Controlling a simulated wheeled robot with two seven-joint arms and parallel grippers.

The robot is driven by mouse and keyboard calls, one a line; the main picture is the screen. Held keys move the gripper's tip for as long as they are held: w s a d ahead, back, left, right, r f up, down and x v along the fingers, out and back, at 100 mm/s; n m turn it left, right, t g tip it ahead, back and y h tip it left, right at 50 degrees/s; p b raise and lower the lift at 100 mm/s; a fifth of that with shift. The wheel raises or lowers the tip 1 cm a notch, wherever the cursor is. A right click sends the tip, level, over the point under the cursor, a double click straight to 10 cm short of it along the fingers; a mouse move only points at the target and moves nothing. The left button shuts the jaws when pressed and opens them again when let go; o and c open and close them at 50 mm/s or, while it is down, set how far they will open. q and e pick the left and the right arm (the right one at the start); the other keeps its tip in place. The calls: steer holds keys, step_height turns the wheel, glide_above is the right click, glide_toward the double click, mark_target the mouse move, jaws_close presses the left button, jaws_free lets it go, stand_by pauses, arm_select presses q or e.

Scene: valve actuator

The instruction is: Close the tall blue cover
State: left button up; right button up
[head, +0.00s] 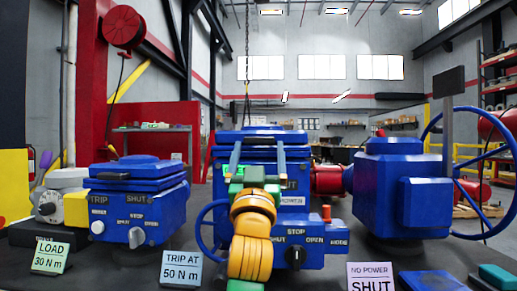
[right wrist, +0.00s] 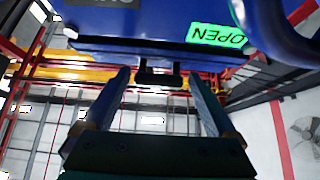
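The tall blue unit (head: 222,178) stands in the middle of the head view, with a blue cover (head: 262,131) on top. The cover looks nearly flat from here; I cannot tell whether a gap is left under it. My right gripper (head: 258,160) is in front of it, fingers apart, and hides part of its front. In the right wrist view, my right gripper (right wrist: 158,88) is open, with a small dark tab (right wrist: 158,76) between and just beyond its fingertips, under a blue body (right wrist: 150,22). Contact is not clear. My left gripper is not in view.
A lower blue unit (head: 140,205) stands left, beside a grey device (head: 62,190). A large blue actuator (head: 400,200) with a handwheel (head: 512,150) stands right. Signs (head: 181,269) stand along the bench front. A green OPEN label (right wrist: 215,36) shows upside down in the right wrist view.

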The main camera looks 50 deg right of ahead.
steer(key=shift+w+d+f, duration=0.1)
steer(key=shift+d, duration=0.15)
steer(key=shift+a, duration=0.2)
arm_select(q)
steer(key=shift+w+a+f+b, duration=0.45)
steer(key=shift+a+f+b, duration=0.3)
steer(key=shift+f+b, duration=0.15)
arm_select(e)
steer(key=v, duration=0.7)
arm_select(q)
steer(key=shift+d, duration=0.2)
arm_select(e)
steer(key=shift+d, duration=0.15)
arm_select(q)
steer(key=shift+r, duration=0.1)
arm_select(e)
steer(key=shift+f, duration=0.15)
